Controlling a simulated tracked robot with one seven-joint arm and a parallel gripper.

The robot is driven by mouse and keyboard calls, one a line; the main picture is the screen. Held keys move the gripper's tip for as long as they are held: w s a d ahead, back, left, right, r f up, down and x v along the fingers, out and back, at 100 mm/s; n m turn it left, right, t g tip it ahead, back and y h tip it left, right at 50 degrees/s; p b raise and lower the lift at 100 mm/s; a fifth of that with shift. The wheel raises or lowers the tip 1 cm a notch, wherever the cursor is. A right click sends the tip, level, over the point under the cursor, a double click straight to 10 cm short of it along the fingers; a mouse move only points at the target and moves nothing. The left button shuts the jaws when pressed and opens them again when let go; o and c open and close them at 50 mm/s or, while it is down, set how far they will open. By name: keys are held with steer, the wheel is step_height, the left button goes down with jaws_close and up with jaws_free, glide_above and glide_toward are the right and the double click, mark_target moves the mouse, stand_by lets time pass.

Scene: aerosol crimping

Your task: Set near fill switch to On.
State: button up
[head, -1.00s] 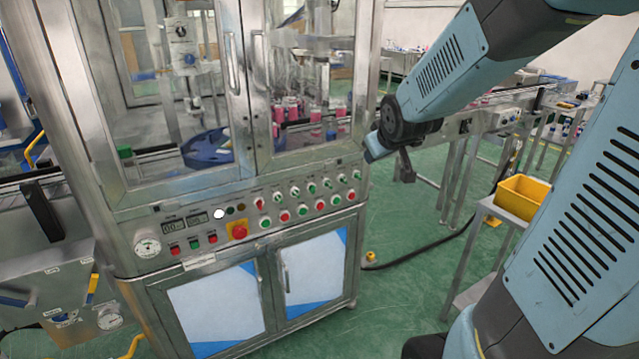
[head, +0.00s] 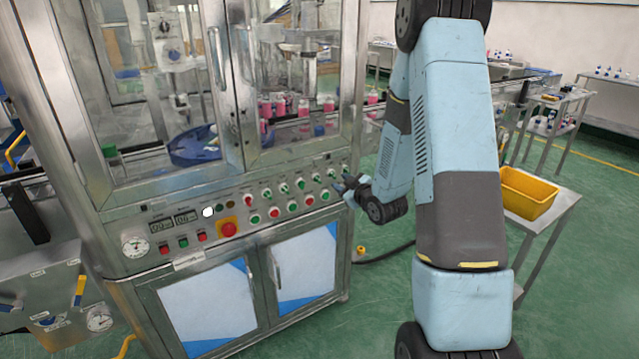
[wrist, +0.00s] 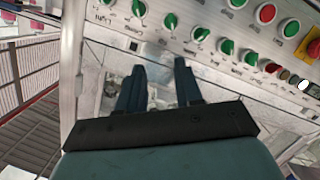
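The control panel on the steel machine has a row of small green selector switches (head: 300,185), with one red one at the left of the row. The same row shows upside down in the wrist view (wrist: 200,33). Labels are too small or blurred to read, so I cannot tell which is the near fill switch or how it is set. My gripper (head: 343,185) is at the right end of the panel, close to it. In the wrist view my gripper (wrist: 160,66) has its two dark fingers apart with nothing between them. No contact with a switch is visible.
A row of red and green push buttons (head: 274,213) runs below the switches. A red emergency button (head: 229,229) on a yellow plate is at the left. Glass doors (head: 225,90) stand above the panel. A yellow bin (head: 528,193) sits on a side table at the right.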

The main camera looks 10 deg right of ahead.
steer(key=t+y, duration=0.2)
glide_toward(319, 181)
steer(key=x, duration=0.9)
steer(key=shift+w+r, duration=0.1)
stand_by(0.3)
jaws_close()
